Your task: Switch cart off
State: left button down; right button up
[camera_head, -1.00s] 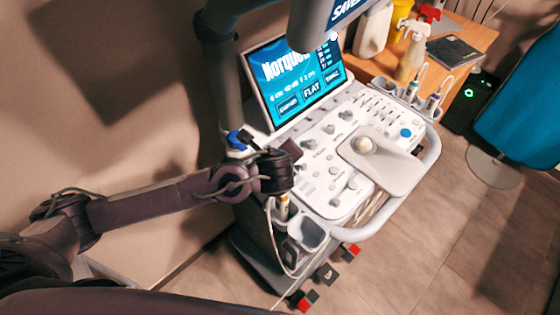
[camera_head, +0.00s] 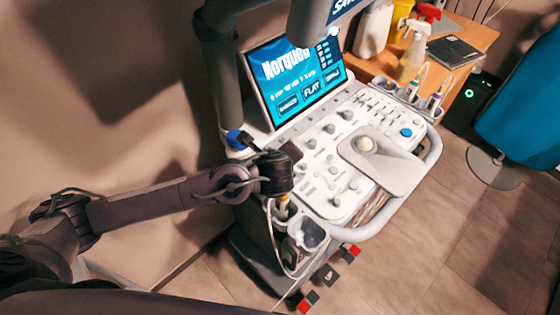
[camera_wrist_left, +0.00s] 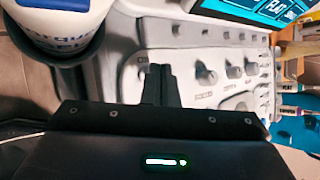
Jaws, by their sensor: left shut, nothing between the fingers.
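The cart (camera_head: 345,215) is a white ultrasound-style console with knobs, sliders, a trackball and a raised screen (camera_head: 297,80). The screen is lit blue with text and buttons such as FLAT. My left gripper (camera_head: 296,153) is at the left edge of the cart's control panel (camera_head: 318,190). In the left wrist view its shut, empty fingers (camera_wrist_left: 160,82) point at the panel near a knob (camera_wrist_left: 205,75). I cannot tell if the fingertips touch the panel. My right gripper is in neither view.
A wooden table (camera_head: 480,38) with bottles is behind right. A blue chair (camera_head: 520,110) stands at the right. Floor is clear at lower right.

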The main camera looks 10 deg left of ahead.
pick_arm(q)
jog(key=shift+f+b, duration=0.4)
jog(key=shift+f, duration=0.05)
dwell(0.3)
dwell(0.3)
jog(key=shift+r+p, duration=0.8)
jog(key=shift+r, duration=0.05)
jog(key=shift+r, duration=0.1)
notch_tip(320, 180, up, 5)
jog(key=p, duration=0.4)
jog(key=shift+p, duration=0.35)
jog(key=shift+s+f, duration=0.1)
jog(key=shift+f, duration=0.1)
